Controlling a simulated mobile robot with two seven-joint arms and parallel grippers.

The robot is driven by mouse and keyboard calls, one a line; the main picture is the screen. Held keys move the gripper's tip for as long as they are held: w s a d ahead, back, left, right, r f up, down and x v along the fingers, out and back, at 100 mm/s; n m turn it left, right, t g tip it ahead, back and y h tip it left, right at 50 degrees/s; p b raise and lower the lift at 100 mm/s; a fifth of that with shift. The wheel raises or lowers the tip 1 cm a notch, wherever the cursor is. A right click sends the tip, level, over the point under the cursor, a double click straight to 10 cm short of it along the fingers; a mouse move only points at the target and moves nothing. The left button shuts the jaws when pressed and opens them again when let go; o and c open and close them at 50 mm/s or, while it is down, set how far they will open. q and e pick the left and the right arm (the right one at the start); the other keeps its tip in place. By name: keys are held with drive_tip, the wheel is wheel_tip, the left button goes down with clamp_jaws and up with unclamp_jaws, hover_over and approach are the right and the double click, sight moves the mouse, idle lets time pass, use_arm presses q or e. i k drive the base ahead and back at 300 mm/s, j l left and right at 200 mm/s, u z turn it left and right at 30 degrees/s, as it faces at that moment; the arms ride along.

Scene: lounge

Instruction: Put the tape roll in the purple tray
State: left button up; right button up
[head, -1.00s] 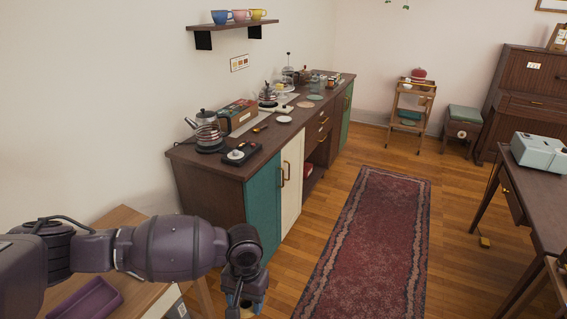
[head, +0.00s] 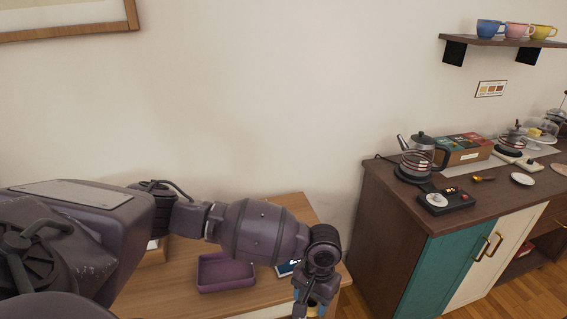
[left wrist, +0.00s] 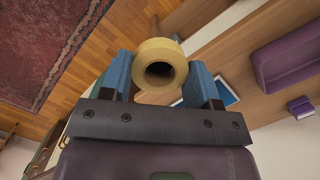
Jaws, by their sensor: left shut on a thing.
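The tape roll (left wrist: 160,48), a pale yellow ring with an open core, is between the two blue fingers of my left gripper (left wrist: 162,85) in the left wrist view. In the head view my left gripper (head: 308,304) hangs at the lower middle, partly cut by the bottom edge, with a bit of yellow showing. The purple tray (head: 226,284) lies on the wooden table to the left of the gripper, and looks empty. The tray also shows at the upper right of the left wrist view (left wrist: 290,60). My right gripper is not in view.
A blue and white flat item (head: 287,268) lies on the wooden table (head: 262,294) between tray and gripper. A dark-topped cabinet (head: 400,215) stands to the right, with a kettle (head: 418,155) and other things on it. The wall is close behind the table.

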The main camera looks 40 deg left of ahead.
sight(237, 271)
drive_tip(key=i+l+u, duration=0.1)
drive_tip(key=i+u, duration=0.15)
drive_tip(key=u, duration=0.25)
drive_tip(key=i+l+u, duration=0.15)
drive_tip(key=u, duration=0.3)
drive_tip(key=i+l+u, duration=0.5)
drive_tip(key=u, duration=0.2)
